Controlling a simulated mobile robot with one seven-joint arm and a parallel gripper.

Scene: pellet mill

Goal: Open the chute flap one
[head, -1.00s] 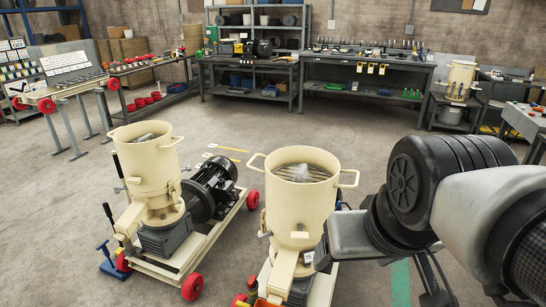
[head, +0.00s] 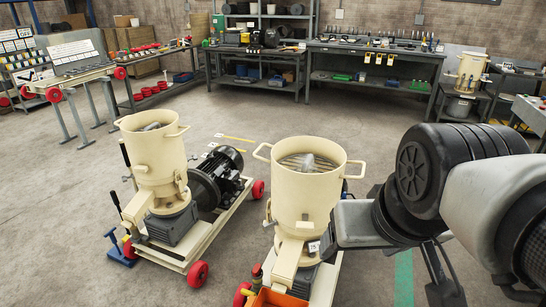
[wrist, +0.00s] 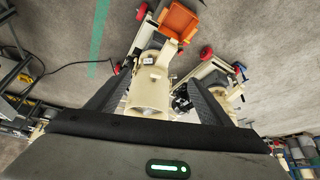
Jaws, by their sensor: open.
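The nearer cream pellet mill (head: 305,205) stands at the lower middle of the head view, with a sloping chute (head: 286,262) down its front. In the wrist view its drum (wrist: 150,95) and the chute (wrist: 168,52) show between my fingers. I cannot clearly make out a separate flap on the chute. A second cream mill (head: 157,172) stands to the left. My gripper (head: 440,275) is right of the nearer mill in the head view, and its fingers (wrist: 152,88) are spread and empty in the wrist view.
An orange bin (head: 272,299) sits below the chute; it also shows in the wrist view (wrist: 180,20). The mills ride on carts with red wheels. A blue-footed stand (head: 121,250) is at the left. Workbenches (head: 372,68) line the back wall. Open floor lies between.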

